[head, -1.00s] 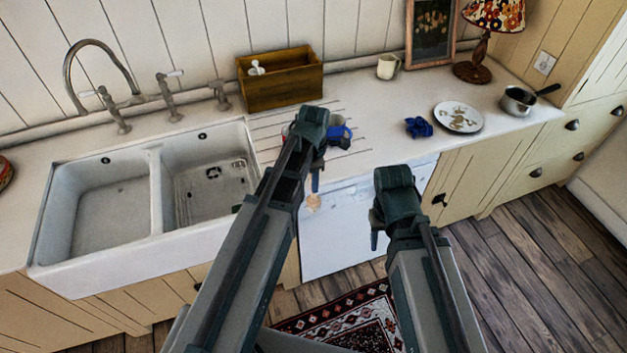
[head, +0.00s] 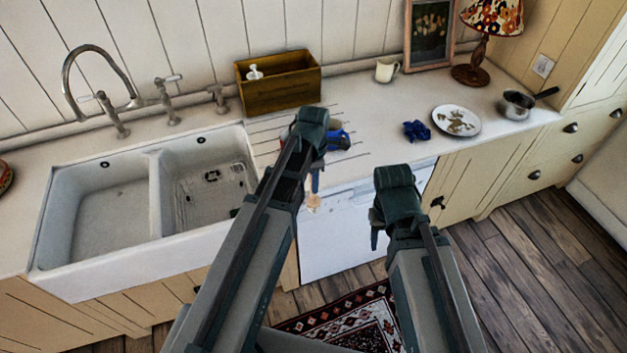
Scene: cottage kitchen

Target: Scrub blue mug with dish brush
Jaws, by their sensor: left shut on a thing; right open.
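The blue mug (head: 339,137) is on the counter's grooved drainer, partly hidden behind my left gripper (head: 315,178). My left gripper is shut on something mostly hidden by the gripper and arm. A small tan piece (head: 313,200) shows just below its finger, in front of the white appliance front; it looks like part of the dish brush, but I cannot be sure. Whether the brush touches the mug cannot be seen. My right gripper (head: 375,233) is open and empty in front of the counter, lower and to the right of the mug.
A white double sink (head: 154,215) lies left, with a tall tap (head: 75,62) behind. A wooden box (head: 280,88) stands behind the mug. A blue cloth (head: 417,131), plate (head: 457,121), saucepan (head: 517,104), cream mug (head: 386,69) and lamp (head: 484,48) are to the right.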

